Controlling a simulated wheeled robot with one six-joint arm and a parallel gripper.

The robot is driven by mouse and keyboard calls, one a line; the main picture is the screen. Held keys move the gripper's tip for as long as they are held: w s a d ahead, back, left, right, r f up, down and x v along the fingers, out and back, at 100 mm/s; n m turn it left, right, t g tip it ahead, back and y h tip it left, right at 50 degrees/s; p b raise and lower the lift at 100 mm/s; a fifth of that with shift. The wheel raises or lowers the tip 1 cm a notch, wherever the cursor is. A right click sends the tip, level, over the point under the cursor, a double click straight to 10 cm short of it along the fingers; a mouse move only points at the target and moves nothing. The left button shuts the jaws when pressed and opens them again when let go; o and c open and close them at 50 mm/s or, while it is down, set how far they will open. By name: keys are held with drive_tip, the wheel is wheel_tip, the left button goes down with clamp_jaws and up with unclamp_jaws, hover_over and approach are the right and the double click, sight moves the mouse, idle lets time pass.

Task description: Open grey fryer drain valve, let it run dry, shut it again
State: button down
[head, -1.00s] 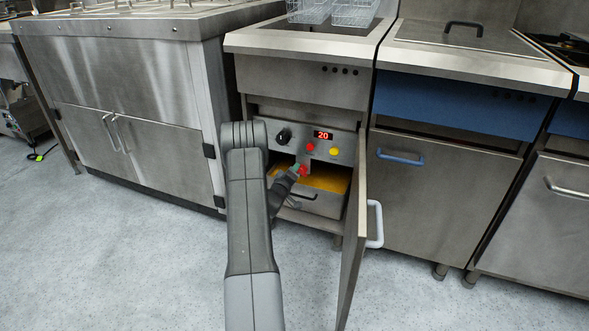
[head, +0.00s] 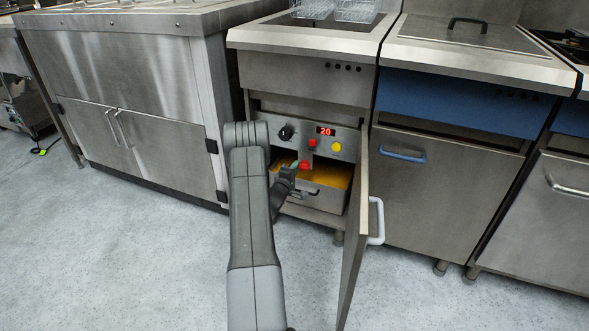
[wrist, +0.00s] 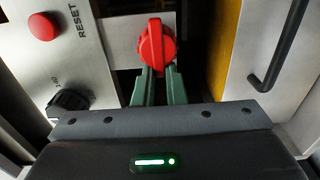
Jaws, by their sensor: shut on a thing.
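The grey fryer (head: 300,78) stands in the middle with its cabinet door (head: 355,235) open. Its control panel (head: 343,140) shows a red "20" display. Below the panel is a red drain valve handle (head: 304,165), seen close in the wrist view (wrist: 157,42). My gripper (head: 293,172) reaches in from the left and is shut on this handle; its green fingers (wrist: 157,85) hold the handle's lower end. A metal pan (head: 320,196) with yellow-orange oil (head: 337,174) sits under the valve. I see no clear stream; the outlet is hidden.
A red reset button (wrist: 42,26) and a black knob (wrist: 70,102) are close to my gripper. The pan's black handle (wrist: 280,55) is at its right. A blue-panelled fryer (head: 450,105) stands to the right. The floor in front is clear.

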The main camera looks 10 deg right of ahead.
drive_tip(key=shift+s+d+f, duration=0.35)
drive_tip(key=shift+s+d, duration=0.05)
drive_tip(key=c, duration=1.6)
unclamp_jaws()
drive_tip(key=o, duration=0.3)
drive_tip(key=shift+d+r, duration=0.15)
drive_tip(key=shift+d, duration=0.05)
drive_tip(key=shift+o, duration=0.2)
drive_tip(key=shift+a+r, duration=0.1)
drive_tip(key=shift+a, duration=0.05)
drive_tip(key=p+v, duration=0.4)
drive_tip(key=v, duration=0.9)
drive_tip(key=shift+s+a, duration=0.3)
